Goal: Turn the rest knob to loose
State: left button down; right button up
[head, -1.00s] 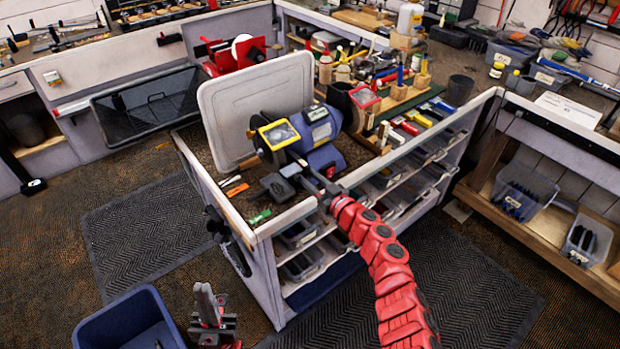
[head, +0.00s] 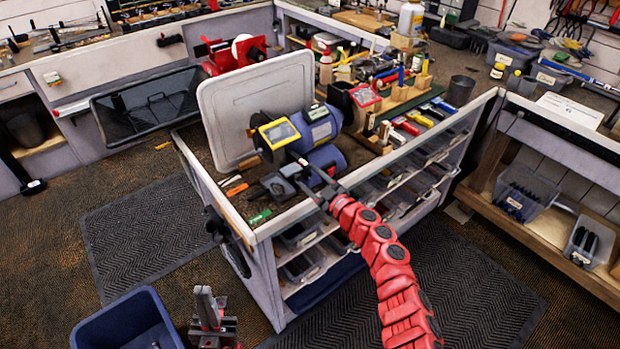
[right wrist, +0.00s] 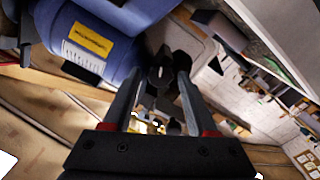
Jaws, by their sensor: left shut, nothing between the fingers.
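The blue bench grinder (head: 312,125) with a yellow label stands on the cabinet top and fills the upper left of the right wrist view (right wrist: 95,38). A dark tool rest (head: 278,186) sits at its front. My right gripper (head: 308,180) is at the rest, below the grinder. In the right wrist view its two fingers stand apart, with a dark knob-like part (right wrist: 160,75) between or just beyond the tips; contact cannot be told. The knob's setting is not readable. My left gripper (head: 205,300) is shut and empty, pointing up at the bottom left, away from the grinder.
A pale upright panel (head: 225,100) stands behind the grinder. A green-handled tool (head: 259,217) and small orange pieces lie on the cabinet top left of the rest. A blue bin (head: 110,310) is beside my left gripper. Racks of tools crowd the right side.

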jog(key=shift+d, duration=0.1)
jog(key=shift+s+d, duration=0.15)
jog(key=b+v, duration=0.3)
jog(key=v, duration=1.4)
jog(key=shift+b, duration=0.3)
